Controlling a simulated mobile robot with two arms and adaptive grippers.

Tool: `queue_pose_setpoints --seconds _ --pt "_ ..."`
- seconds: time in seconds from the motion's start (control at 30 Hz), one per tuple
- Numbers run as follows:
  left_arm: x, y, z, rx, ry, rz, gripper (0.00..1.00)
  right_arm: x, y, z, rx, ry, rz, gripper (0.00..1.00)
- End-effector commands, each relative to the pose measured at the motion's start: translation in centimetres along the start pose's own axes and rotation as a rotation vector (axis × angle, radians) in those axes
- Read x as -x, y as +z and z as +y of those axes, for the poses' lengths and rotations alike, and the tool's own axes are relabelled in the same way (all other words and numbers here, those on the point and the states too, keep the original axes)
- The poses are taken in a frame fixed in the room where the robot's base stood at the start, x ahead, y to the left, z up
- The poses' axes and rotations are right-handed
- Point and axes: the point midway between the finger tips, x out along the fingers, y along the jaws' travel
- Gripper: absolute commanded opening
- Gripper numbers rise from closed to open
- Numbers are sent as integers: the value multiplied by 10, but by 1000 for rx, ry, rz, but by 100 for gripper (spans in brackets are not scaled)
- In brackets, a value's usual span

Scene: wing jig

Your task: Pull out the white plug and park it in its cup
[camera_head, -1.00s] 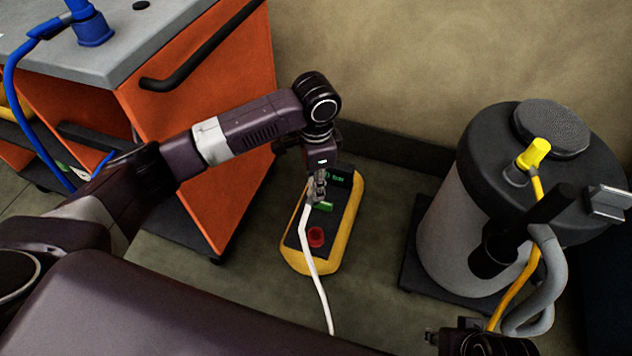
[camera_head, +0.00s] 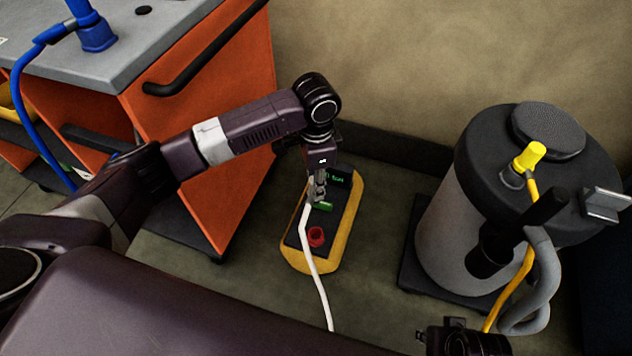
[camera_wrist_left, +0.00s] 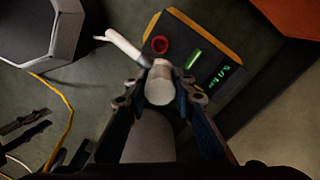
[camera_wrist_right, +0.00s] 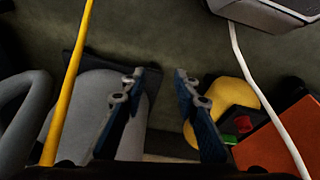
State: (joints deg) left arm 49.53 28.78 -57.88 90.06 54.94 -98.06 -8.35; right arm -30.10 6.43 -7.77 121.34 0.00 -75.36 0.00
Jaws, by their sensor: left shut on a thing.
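My left gripper (camera_head: 318,190) is shut on the white plug (camera_wrist_left: 160,88), above the far half of the yellow and black box (camera_head: 347,228). A white cable (camera_head: 313,262) runs from the plug across the box and down toward me. The fingers hide the plug's lower end, so I cannot tell whether it sits in a socket. A red round piece with a hollow-looking centre (camera_head: 316,237) is on the box; it also shows in the left wrist view (camera_wrist_left: 160,45). My right gripper (camera_wrist_right: 155,80) is open and empty, low at the right in the head view (camera_head: 465,338).
The box has a green bar (camera_head: 323,206) and a green-lit display (camera_head: 338,178). An orange cabinet (camera_head: 205,130) with a blue plug (camera_head: 95,32) stands left. A grey drum (camera_head: 450,220) with a yellow plug (camera_head: 530,155) and grey hose stands right. Floor between box and drum is clear.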

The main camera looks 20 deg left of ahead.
Motion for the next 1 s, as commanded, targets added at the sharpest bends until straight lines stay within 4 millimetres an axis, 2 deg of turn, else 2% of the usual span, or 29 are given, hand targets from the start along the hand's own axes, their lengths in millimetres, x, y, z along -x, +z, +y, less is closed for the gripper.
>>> queue_pose_setpoints --seconds 1.0 --pt "8 0 0 0 0 0 0 -44 16 -3 4 -4 -25 28"
